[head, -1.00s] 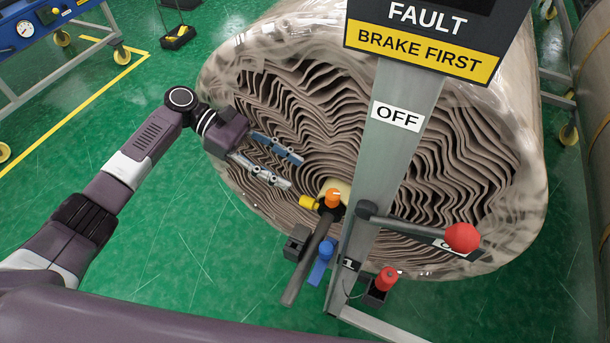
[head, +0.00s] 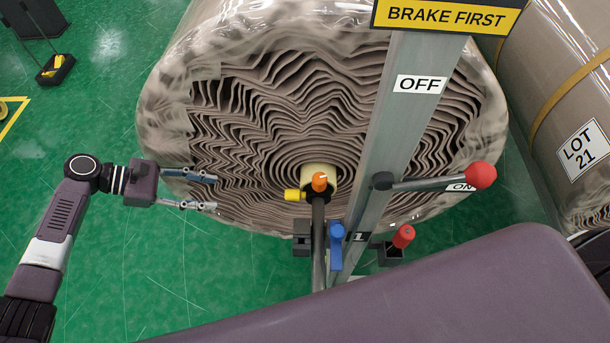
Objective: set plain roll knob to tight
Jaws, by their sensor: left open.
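A large wrapped roll (head: 255,110) lies end-on in front of me, its wavy brown layers showing under clear film. I see no lot label on it. At its pale core sits a small orange knob (head: 320,181) on top of a dark bar, with a yellow piece (head: 293,195) just left of it. I cannot read any tight mark. My left gripper (head: 209,192) is open and empty, left of the knob and apart from it, its fingers pointing right in front of the roll's end. My right gripper is out of view.
A grey post (head: 375,190) with OFF and ON labels carries a red-knobbed lever (head: 481,175) near ON. A blue handle (head: 337,235) and a red handle (head: 403,236) stand low by it. Another roll (head: 540,60), tagged LOT 21, lies right.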

